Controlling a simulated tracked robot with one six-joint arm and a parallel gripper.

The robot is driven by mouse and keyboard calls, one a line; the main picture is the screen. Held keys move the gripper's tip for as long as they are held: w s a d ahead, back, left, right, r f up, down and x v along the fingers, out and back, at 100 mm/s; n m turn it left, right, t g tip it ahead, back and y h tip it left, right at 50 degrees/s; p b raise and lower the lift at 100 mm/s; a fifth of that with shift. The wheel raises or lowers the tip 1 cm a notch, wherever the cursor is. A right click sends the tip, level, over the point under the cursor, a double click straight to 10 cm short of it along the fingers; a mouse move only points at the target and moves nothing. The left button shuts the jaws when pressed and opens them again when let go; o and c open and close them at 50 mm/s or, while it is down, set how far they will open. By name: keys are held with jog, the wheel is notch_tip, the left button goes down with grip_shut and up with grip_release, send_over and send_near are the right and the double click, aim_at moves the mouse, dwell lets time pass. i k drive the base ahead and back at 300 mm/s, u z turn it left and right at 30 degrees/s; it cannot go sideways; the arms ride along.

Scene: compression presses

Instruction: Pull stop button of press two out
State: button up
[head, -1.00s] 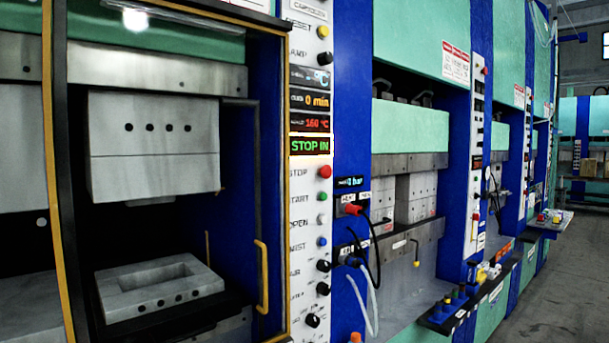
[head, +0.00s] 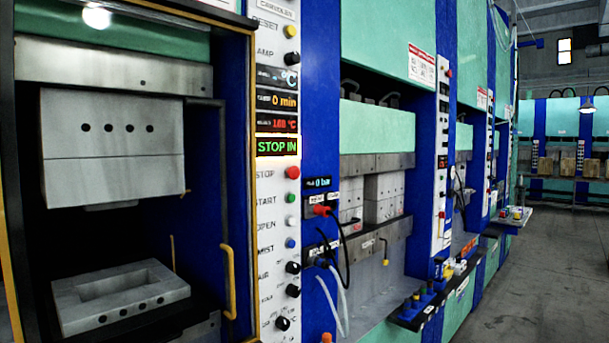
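The nearest press stands at the left, with its control panel (head: 278,190) on a white strip. On it a red stop button (head: 292,172) sits beside the label STOP, below a lit green display (head: 277,146) reading STOP IN. Which press is number two I cannot tell. A second press (head: 375,170) stands further along the row, with its own narrow panel (head: 442,160) seen at a steep angle; a red knob (head: 448,73) shows near its top. My gripper is not in view.
A yellow-handled door frame (head: 228,280) edges the nearest press. A shelf with colored items (head: 425,305) juts out from the row. Grey floor (head: 530,270) is clear at the right. More presses (head: 565,150) stand at the back.

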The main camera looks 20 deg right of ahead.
aim_at(294, 171)
jog(key=i, duration=0.95)
jog(key=u, duration=0.05)
